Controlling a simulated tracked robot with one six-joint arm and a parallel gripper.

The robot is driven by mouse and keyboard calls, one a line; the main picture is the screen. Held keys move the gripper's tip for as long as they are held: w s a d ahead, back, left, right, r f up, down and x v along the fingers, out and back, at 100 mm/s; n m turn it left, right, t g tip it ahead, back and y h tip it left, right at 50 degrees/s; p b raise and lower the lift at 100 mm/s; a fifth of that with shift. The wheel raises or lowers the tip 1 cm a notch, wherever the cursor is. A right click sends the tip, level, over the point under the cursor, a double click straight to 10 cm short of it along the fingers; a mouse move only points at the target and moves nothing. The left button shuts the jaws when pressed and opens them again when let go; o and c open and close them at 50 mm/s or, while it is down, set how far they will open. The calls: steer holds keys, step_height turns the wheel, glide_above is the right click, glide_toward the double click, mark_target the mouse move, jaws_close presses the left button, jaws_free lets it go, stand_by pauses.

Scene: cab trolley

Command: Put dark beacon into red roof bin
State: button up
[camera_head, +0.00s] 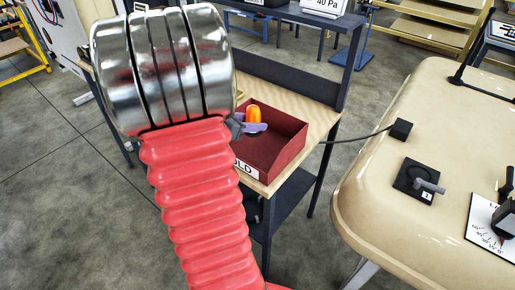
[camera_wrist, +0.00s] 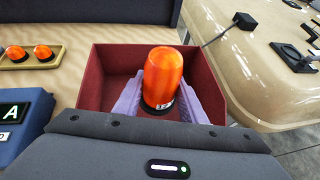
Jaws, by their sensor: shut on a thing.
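An orange beacon (camera_head: 254,115) with a dark base is between the pale purple fingers of my gripper (camera_head: 250,127). In the wrist view the fingers of my gripper (camera_wrist: 163,88) are shut on the beacon (camera_wrist: 164,72), one on each side, and it looks about upright. The dark red open bin (camera_head: 284,148) stands on a wooden-topped bench. The beacon shows within the bin's outline, near its left side in the head view. The bin's walls (camera_wrist: 107,72) surround it in the wrist view. I cannot tell whether its base touches the bin floor.
A tray (camera_wrist: 62,50) with orange beacons lies left of the bin, beside a blue block marked A (camera_wrist: 18,118). A beige rounded body (camera_head: 385,190) with a cable and switches stands at right. My red and chrome arm hides part of the bench.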

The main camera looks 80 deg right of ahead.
glide_above(253, 153)
steer(key=shift+d+f, duration=0.1)
steer(key=shift+f, duration=2.95)
steer(key=shift+f, duration=1.9)
steer(key=o, duration=1.2)
steer(key=shift+f, duration=0.1)
steer(key=shift+c, duration=0.2)
steer(key=v, duration=1.2)
